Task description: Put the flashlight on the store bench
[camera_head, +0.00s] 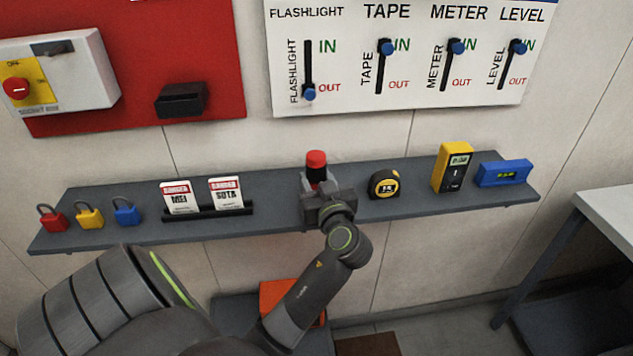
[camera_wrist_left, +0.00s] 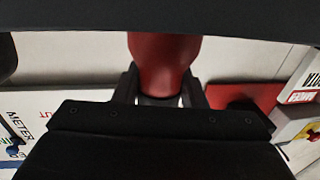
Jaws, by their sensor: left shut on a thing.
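The flashlight (camera_head: 316,163) has a red head and stands upright at the middle of the grey wall shelf. My left gripper (camera_head: 319,192) is shut on it from the front and hides its lower part, so I cannot tell whether it still touches the shelf. In the left wrist view the red flashlight (camera_wrist_left: 163,62) sits between the two fingers (camera_wrist_left: 160,92). A bench with a pale top (camera_head: 612,207) stands at the right edge, partly cut off. My right gripper is not in view.
The shelf (camera_head: 280,210) also holds padlocks (camera_head: 88,215), two danger tags (camera_head: 203,194), a tape measure (camera_head: 384,184), a yellow meter (camera_head: 453,167) and a blue level (camera_head: 503,172). On the wall board (camera_head: 400,60), the flashlight slider is at OUT, the others at IN.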

